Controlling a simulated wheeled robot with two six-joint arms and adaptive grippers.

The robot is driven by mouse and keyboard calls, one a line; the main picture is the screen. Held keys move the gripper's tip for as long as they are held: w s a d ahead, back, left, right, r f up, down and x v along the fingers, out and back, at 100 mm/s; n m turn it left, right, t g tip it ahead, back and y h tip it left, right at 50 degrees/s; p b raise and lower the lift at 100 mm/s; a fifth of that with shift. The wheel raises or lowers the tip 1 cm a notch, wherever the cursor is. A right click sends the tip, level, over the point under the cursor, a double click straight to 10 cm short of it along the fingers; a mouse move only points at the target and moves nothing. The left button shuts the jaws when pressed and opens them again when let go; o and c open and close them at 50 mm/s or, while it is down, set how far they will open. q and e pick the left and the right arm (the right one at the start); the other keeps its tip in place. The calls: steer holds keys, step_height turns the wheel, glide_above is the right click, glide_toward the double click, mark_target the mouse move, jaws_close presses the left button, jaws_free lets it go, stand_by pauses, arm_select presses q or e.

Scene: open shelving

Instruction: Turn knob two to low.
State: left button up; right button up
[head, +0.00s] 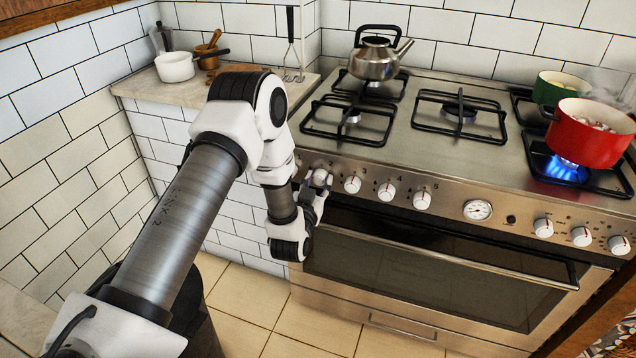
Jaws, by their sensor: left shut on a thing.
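The stove's front panel (455,198) carries a row of white knobs with small numbers above them. My left gripper (318,181) is at the left end of this row, just below the number 2, shut on knob two. The gripper's fingers hide most of that knob, so its pointer and setting cannot be read. The knobs marked 3 (352,184), 4 (387,192) and 5 (422,200) stand free to its right. My right gripper is not in view.
A kettle (376,60) stands on the back left burner. A red pot (588,135) sits over a blue flame at the right, with a green pot (556,88) behind. The oven handle (450,255) runs below the panel. A white saucepan (175,67) stands on the left counter.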

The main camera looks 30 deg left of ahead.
arm_select(q)
steer(key=n+b, duration=0.1)
steer(key=n, duration=0.2)
steer(key=shift+n, duration=0.3)
steer(key=n+b, duration=0.2)
steer(key=n, duration=0.1)
steer(key=shift+n, duration=0.3)
steer(key=n+b, duration=0.2)
steer(key=n, duration=0.3)
steer(key=shift+a+h+b, duration=0.1)
steer(key=shift+h+b, duration=0.2)
steer(key=shift+b, duration=0.05)
steer(key=shift+n+g+b, duration=0.3)
steer(key=shift+n+b, duration=0.25)
steer(key=shift+n, duration=0.45)
steer(key=shift+r, duration=0.1)
steer(key=o, duration=1.2)
steer(key=shift+c, duration=0.2)
